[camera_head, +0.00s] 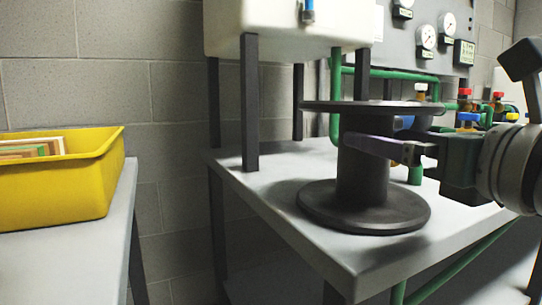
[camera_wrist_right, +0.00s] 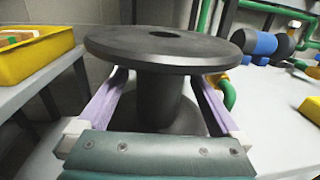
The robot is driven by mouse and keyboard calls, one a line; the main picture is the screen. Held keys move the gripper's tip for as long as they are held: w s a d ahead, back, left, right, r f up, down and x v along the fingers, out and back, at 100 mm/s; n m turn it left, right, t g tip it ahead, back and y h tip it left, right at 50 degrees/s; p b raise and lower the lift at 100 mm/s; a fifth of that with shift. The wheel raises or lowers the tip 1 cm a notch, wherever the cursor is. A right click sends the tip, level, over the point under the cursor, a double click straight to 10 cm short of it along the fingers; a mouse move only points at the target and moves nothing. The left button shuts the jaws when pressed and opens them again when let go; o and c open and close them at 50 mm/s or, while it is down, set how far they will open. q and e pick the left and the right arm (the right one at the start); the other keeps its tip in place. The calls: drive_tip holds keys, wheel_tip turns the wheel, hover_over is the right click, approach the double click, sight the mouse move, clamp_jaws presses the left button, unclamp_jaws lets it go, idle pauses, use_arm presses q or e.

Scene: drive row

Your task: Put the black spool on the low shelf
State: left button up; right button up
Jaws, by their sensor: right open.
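The black spool (camera_head: 362,185) stands upright on the grey table (camera_head: 275,195), near its front edge. It has a wide flange at top and bottom. My right gripper (camera_head: 378,140) comes in from the right, its jaws open, with a finger on each side of the spool's core below the top flange. The right wrist view shows the spool (camera_wrist_right: 160,102) between the two purple-grey fingers, with gaps beside the core; the top flange hides the fingertips. I cannot clearly identify the low shelf. My left gripper is not in view.
A yellow bin (camera_head: 60,185) with flat pieces stands on another table (camera_head: 70,255) at left, across a gap. A white tank (camera_head: 290,28) on dark legs is behind the spool. Green pipes (camera_head: 390,75), coloured valves and gauges (camera_head: 427,37) are at the back right.

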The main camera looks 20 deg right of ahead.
drive_tip(key=shift+w+f, duration=0.1)
drive_tip(key=shift+w, duration=0.3)
drive_tip(key=w+b, duration=0.1)
drive_tip(key=w, duration=0.3)
drive_tip(key=shift+w+d+b, duration=0.2)
drive_tip(key=shift+w+b, duration=0.05)
drive_tip(key=shift+b, duration=0.1)
drive_tip(key=shift+c, duration=1.4)
drive_tip(key=c, duration=1.2)
drive_tip(key=shift+c, duration=0.4)
drive_tip(key=shift+r, duration=0.3)
